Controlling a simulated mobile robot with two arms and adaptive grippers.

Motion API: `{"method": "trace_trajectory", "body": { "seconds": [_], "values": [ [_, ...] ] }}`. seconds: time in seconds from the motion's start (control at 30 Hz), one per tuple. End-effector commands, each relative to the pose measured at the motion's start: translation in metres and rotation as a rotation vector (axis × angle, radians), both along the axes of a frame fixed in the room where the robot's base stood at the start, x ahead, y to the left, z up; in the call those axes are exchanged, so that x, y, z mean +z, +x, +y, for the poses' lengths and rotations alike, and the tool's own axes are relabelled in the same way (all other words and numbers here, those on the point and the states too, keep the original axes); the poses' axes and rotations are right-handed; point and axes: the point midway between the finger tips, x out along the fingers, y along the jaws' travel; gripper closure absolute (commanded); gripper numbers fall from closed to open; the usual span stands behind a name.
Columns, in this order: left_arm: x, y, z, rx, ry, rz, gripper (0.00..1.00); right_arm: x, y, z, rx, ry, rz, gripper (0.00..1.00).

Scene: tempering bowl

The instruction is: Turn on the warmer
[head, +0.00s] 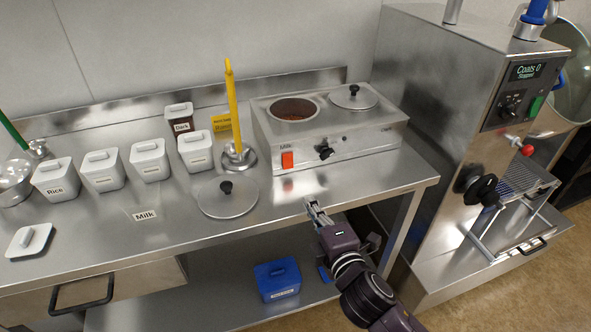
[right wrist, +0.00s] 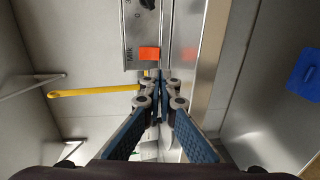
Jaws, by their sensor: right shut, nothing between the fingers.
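The warmer (head: 356,138) is a steel box on the counter with two wells. The left well (head: 295,110) is open with brown contents; a round lid (head: 353,97) covers the right one. On its front, marked "Milk", are an orange-red switch (head: 287,159) and a black knob (head: 325,152). I cannot tell the switch's state. My right gripper (head: 311,205) is shut and empty, in front of the counter edge, below and right of the switch and apart from it. In the right wrist view its fingertips (right wrist: 160,82) point toward the switch (right wrist: 149,54). My left gripper is not in view.
A loose lid (head: 228,196) lies on the counter left of the warmer, near a yellow-handled tool (head: 233,105) in a steel stand. White tubs (head: 150,160) line the left. A blue box (head: 277,279) sits on the lower shelf. A steel machine (head: 450,130) stands right.

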Motion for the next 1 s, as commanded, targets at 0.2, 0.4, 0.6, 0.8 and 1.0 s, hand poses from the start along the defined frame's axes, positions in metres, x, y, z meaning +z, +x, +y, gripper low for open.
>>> {"method": "trace_trajectory", "body": {
  "seconds": [0.2,0.4,0.6,0.8,1.0],
  "values": [
    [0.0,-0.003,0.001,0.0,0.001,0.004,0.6,0.006,-0.001,0.002,0.006,-0.009,-0.015,1.0],
    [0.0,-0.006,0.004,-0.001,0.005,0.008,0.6,0.005,0.0,0.002,0.006,-0.007,-0.014,1.0],
    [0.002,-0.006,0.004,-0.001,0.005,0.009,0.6,0.004,0.018,0.008,0.004,-0.006,-0.013,1.0],
    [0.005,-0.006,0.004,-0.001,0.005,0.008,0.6,-0.001,0.052,0.019,0.004,-0.005,-0.014,1.0],
    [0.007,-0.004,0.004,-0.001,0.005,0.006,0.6,-0.007,0.086,0.03,0.004,-0.006,-0.012,1.0]
  ]
}}
